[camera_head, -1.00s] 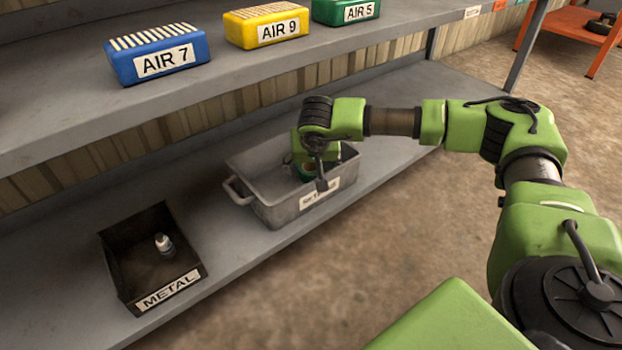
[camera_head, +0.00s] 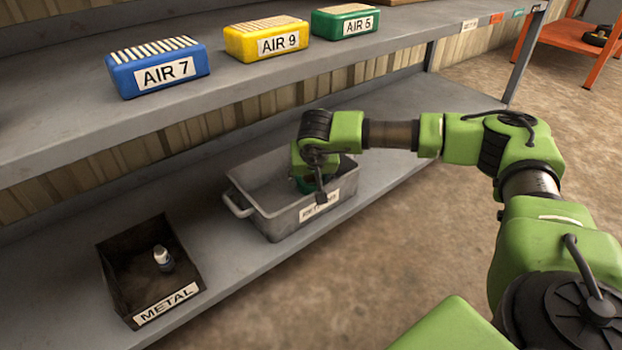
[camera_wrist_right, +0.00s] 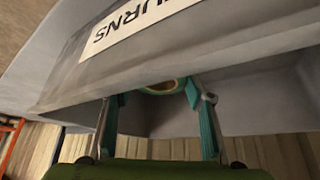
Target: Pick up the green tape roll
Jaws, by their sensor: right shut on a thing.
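The green tape roll (camera_head: 303,185) is inside the grey metal bin (camera_head: 285,222), near its right part. In the head view my right wrist hides much of the roll. My right gripper (camera_head: 313,185) reaches down into the bin and is shut on the roll. In the right wrist view, the teal fingers of the right gripper (camera_wrist_right: 158,95) stand on both sides of the roll (camera_wrist_right: 163,87), whose brownish inside shows. I cannot tell whether the roll touches the bin floor. My left gripper is not in view.
The bin stands on the lower grey shelf (camera_head: 228,272). A black METAL bin (camera_head: 125,268) with a small bottle (camera_head: 163,258) is to the left. The upper shelf (camera_head: 235,90) overhangs behind, carrying blue (camera_head: 120,75), yellow (camera_head: 240,42) and green (camera_head: 330,25) AIR blocks.

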